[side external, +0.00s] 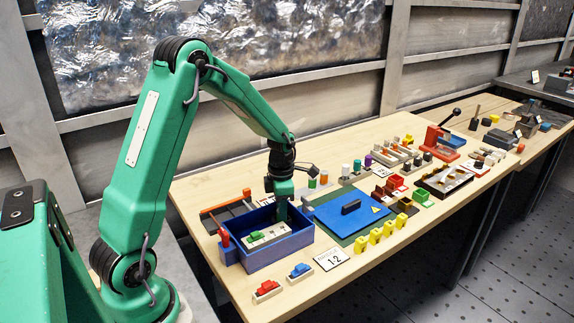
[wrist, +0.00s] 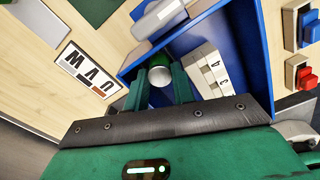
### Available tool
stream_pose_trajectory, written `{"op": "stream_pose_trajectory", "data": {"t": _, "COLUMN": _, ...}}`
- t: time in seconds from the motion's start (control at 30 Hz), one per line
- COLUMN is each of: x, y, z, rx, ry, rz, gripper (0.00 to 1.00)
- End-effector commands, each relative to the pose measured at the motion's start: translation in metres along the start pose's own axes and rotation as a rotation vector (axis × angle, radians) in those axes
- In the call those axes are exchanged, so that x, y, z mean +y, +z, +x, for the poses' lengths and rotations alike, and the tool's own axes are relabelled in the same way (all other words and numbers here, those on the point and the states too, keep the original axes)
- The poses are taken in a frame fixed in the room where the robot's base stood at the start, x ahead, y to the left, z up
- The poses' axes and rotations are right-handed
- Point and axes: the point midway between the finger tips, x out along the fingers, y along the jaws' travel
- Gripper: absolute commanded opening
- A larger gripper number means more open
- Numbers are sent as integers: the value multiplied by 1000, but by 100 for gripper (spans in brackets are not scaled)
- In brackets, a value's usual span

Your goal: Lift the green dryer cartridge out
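The green dryer cartridge (wrist: 159,60), with a pale round end facing the camera, stands between the two green fingers of my gripper (wrist: 158,80) in the wrist view. The fingers flank it closely. I cannot tell whether they press on it or only stand around it. It is inside the blue box (wrist: 254,68), near one wall. In the side view my gripper (side external: 282,207) reaches down into the back right part of the blue box (side external: 272,256). The cartridge cannot be made out there, hidden by the gripper and box.
A white block with a green part (side external: 256,237) lies in the box. A red handle (side external: 224,238) stands at its left. A blue plate (side external: 347,213) lies to the right, with several coloured cylinders behind. Red (side external: 266,290) and blue (side external: 300,270) switches sit in front.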

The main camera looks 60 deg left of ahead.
Motion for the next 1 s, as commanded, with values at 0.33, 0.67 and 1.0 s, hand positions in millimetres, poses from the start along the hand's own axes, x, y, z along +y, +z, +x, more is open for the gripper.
{"op": "stream_pose_trajectory", "data": {"t": 0.33, "x": 0, "y": 0, "z": -2, "rx": 0, "ry": 0, "rz": 0, "gripper": 3}}
{"op": "stream_pose_trajectory", "data": {"t": 0.67, "x": 1, "y": 1, "z": -29, "rx": -4, "ry": 3, "rz": 0, "gripper": 3}}
{"op": "stream_pose_trajectory", "data": {"t": 1.0, "x": -44, "y": 9, "z": -68, "rx": -2, "ry": 2, "rz": 5, "gripper": 3}}
